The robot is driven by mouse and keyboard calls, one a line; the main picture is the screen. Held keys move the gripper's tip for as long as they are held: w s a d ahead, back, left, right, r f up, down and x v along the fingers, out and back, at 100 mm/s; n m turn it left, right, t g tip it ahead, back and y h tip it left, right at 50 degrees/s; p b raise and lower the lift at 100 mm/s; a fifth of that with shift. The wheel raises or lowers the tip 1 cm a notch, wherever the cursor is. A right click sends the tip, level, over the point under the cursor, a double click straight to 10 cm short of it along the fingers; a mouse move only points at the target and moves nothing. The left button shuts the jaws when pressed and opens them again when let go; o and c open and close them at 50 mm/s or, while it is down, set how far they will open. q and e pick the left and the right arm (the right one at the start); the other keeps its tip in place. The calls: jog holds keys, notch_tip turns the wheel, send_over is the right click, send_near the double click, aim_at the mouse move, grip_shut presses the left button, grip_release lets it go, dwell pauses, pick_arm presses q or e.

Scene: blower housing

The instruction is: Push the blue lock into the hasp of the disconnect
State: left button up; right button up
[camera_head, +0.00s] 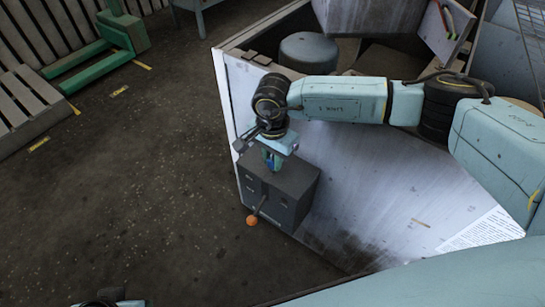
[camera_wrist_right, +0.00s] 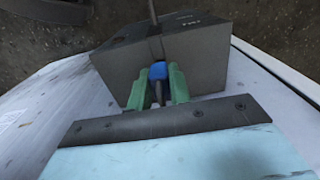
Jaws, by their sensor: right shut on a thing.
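The disconnect is a dark grey box (camera_head: 290,192) on the white housing's side panel, with a lever ending in an orange knob. In the right wrist view, the box (camera_wrist_right: 205,62) is just beyond the fingertips. My right gripper (camera_head: 270,160) is at the box's upper edge. Its green fingers (camera_wrist_right: 158,78) are shut on the blue lock (camera_wrist_right: 158,70), which shows as a small blue block between the tips, close against the box. A dark narrow piece shows between the fingers below the blue. The hasp cannot be made out.
The white panel (camera_head: 385,195) runs right of the box, with a paper sheet (camera_head: 482,232) on it. The open-topped housing holds a round grey drum (camera_head: 308,52). Open floor (camera_head: 150,180) lies left; pallets and a green frame (camera_head: 105,50) stand at upper left.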

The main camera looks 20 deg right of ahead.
aim_at(272, 168)
jog(key=shift+f+b, duration=0.6)
jog(key=shift+f, duration=0.05)
dwell(0.5)
jog(key=shift+s+f, duration=0.15)
jog(key=shift+f, duration=0.15)
jog(key=shift+s+f+b, duration=0.1)
jog(key=shift+f+b, duration=0.25)
jog(key=shift+b, duration=0.15)
jog(key=shift+a+f+b, duration=0.15)
jog(key=shift+f+b, duration=0.25)
grip_shut()
jog(key=shift+r, duration=0.15)
jog(key=shift+r+p, duration=0.85)
jog(key=shift+r, duration=0.1)
jog(key=shift+w+r+p, duration=0.2)
jog(key=shift+r+p, duration=0.15)
jog(key=shift+r, duration=0.1)
jog(key=shift+r+p, duration=0.35)
jog(key=shift+r, duration=0.25)
jog(key=shift+r+p, duration=0.3)
jog(key=shift+r, duration=0.25)
